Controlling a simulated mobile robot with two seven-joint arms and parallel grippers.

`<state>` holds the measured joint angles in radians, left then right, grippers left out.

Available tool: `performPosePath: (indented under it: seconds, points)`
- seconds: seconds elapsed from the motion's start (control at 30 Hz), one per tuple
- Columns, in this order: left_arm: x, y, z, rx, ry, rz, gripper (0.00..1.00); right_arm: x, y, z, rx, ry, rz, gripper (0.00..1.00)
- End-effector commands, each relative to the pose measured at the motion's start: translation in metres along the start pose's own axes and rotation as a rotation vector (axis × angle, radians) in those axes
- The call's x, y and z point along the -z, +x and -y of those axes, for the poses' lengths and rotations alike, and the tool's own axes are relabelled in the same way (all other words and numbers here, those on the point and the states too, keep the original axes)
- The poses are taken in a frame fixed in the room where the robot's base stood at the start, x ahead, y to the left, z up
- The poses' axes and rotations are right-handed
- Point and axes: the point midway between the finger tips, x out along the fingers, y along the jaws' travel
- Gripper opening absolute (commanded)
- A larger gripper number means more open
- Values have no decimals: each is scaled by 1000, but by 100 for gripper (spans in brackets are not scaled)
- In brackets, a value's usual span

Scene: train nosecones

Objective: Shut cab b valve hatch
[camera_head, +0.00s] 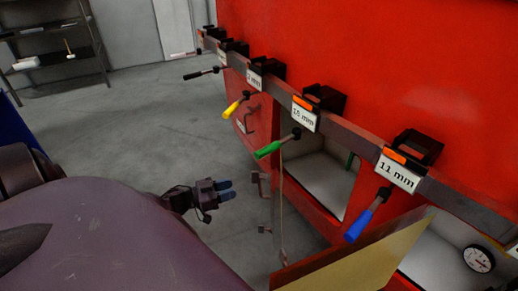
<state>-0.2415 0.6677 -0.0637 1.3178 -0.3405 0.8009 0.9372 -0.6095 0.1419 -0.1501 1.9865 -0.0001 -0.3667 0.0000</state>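The red train cab (420,60) fills the right side. Two recesses show in its lower side, and no cab letter is readable, so I cannot tell which hatch is cab b's valve hatch. A hatch panel with a yellowish face (365,258) stands swung out at the front right, beside the recess with a round gauge (478,259). A thin panel (281,212), seen nearly edge-on, stands out by the middle recess (318,180). My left gripper (225,190), with blue fingertips, is in free air left of that panel, touching nothing; its finger gap is unclear. My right gripper is out of view.
A grey rail with black brackets and size labels (398,170) runs along the cab. Tools with blue (358,225), green (272,149), yellow (232,108) and black handles stick out from it. A shelf (62,60) stands far left. The grey floor between is clear.

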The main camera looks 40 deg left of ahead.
Motion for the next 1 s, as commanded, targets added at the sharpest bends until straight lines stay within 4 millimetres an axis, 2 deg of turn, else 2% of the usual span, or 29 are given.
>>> performPosePath:
  seconds: [0.17,0.6,0.8,1.0]
  points:
    - [0,17,0,-2,1,-3,37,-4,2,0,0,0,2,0]
    - [-1,88,-1,-4,0,-1,37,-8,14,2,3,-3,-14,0]
    - [-1,104,-1,-3,-1,0,37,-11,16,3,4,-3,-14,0]
    - [0,107,-1,-3,-1,0,37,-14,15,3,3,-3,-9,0]
